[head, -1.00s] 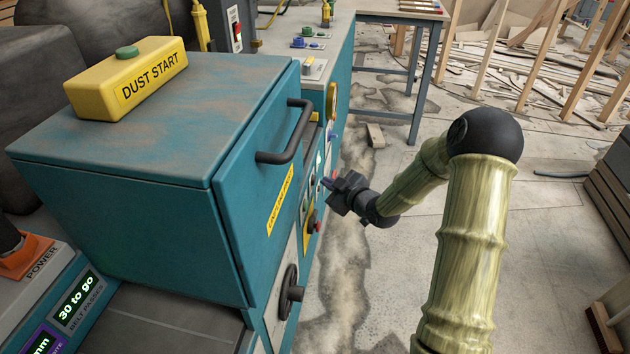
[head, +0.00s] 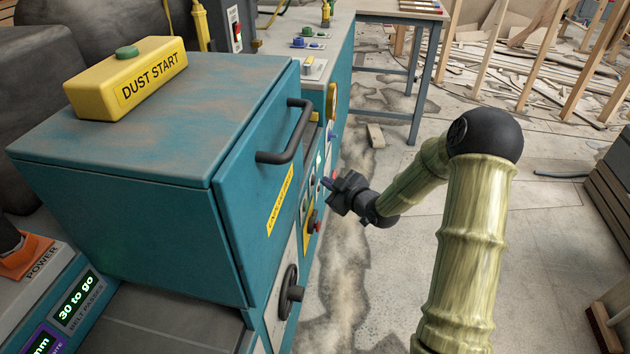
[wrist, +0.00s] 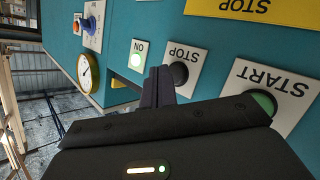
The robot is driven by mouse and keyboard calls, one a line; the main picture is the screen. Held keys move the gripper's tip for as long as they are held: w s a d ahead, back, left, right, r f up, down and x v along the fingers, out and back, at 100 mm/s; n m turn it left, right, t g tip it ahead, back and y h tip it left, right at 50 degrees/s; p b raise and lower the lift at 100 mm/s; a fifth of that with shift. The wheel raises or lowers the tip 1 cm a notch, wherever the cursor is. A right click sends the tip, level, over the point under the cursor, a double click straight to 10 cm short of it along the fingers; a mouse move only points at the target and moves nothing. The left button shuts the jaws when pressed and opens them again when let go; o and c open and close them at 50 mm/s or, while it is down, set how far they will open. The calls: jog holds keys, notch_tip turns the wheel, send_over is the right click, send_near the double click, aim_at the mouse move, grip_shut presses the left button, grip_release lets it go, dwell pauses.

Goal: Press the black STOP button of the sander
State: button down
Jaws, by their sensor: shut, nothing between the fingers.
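The black STOP button (wrist: 179,73) sits on a white plate lettered STOP (wrist: 187,54) on the sander's teal front panel, in the wrist view. My gripper (wrist: 158,74) is shut and empty. Its fingertips show just left of the black button in the wrist view, very close to it; I cannot tell whether they touch it. In the head view my gripper (head: 327,183) points at the panel from the right, and the black button cannot be made out there. The green START button (wrist: 264,101) is to the right of STOP in the wrist view.
A lit ON lamp (wrist: 136,60), a gauge (wrist: 84,72) and a yellow STOP plate (wrist: 250,10) are near. In the head view, a black door handle (head: 290,135) and a red button (head: 317,227) stick out from the sander. Open floor (head: 400,290) lies to the right.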

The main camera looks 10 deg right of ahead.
jog(key=shift+a, duration=0.1)
jog(key=shift+w+a, duration=0.1)
jog(key=shift+a, duration=0.15)
jog(key=shift+w+a+b, duration=0.15)
jog(key=shift+a+b, duration=0.15)
jog(key=shift+a, duration=0.15)
dwell(0.9)
jog(key=shift+s+d, duration=0.25)
jog(key=shift+d, duration=0.55)
jog(key=d, duration=0.1)
jog(key=s+d+p, duration=0.1)
jog(key=d, duration=0.2)
jog(key=shift+s+d, duration=0.3)
jog(key=shift+d, duration=0.1)
dwell(0.8)
